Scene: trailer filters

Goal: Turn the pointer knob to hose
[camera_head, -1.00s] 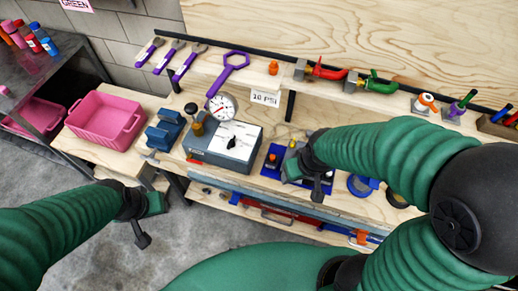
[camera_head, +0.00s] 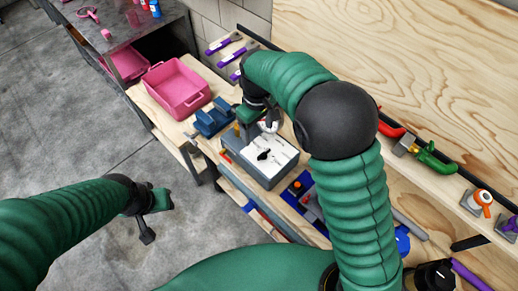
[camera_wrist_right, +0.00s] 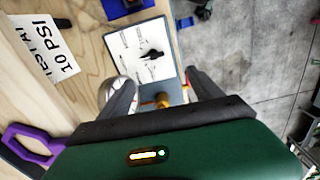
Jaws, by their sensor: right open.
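The black pointer knob (camera_head: 264,155) sits on the white top panel of a grey box (camera_head: 270,178) on the bench. It also shows in the right wrist view (camera_wrist_right: 152,55), beyond the fingertips. The panel's markings are too small to read. My right gripper (camera_head: 252,112) is over the box's back-left end, apart from the knob. In its wrist view the two dark fingers (camera_wrist_right: 163,85) are spread, with a brass-coloured fitting (camera_wrist_right: 163,99) showing between them. My left gripper (camera_head: 153,206) hangs over the floor, away from the bench; its jaw opening is unclear.
A round white gauge (camera_head: 268,127) stands beside my right gripper, partly hidden. A blue block (camera_head: 212,117) and a pink bin (camera_head: 177,87) lie to the left. A blue tray (camera_head: 302,186) is right of the box. A "10 PSI" sign (camera_wrist_right: 45,45) shows in the wrist view.

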